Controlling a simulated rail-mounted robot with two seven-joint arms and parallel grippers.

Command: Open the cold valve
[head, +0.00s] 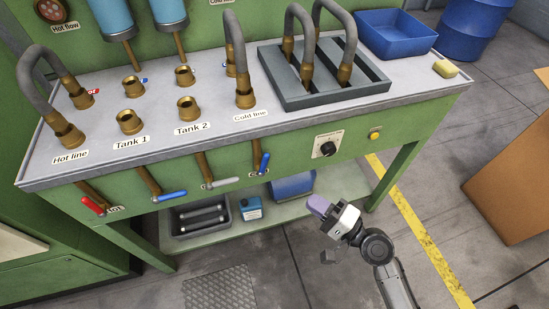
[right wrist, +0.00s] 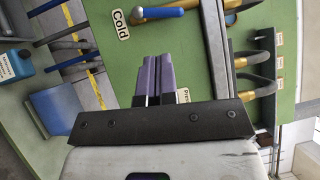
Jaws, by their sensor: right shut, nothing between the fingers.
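The cold valve (head: 262,163) has a blue lever and sits on a brass pipe on the green front panel, below the "Cold line" label. Its lever points roughly up and down in the head view. In the right wrist view the blue lever (right wrist: 160,12) shows at the top edge beside a "Cold" label (right wrist: 120,23). My right gripper (head: 319,206) is shut and empty, with purple fingers. It is in front of the bench, to the right of the valve and apart from it. The fingers also show in the right wrist view (right wrist: 152,77). My left gripper is out of view.
Left along the panel are a white lever (head: 222,182), another blue lever (head: 170,196) and a red lever (head: 93,205). A black knob (head: 328,149) and yellow button (head: 375,136) are to the right. The lower shelf holds a grey crate (head: 175,234) and blue containers.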

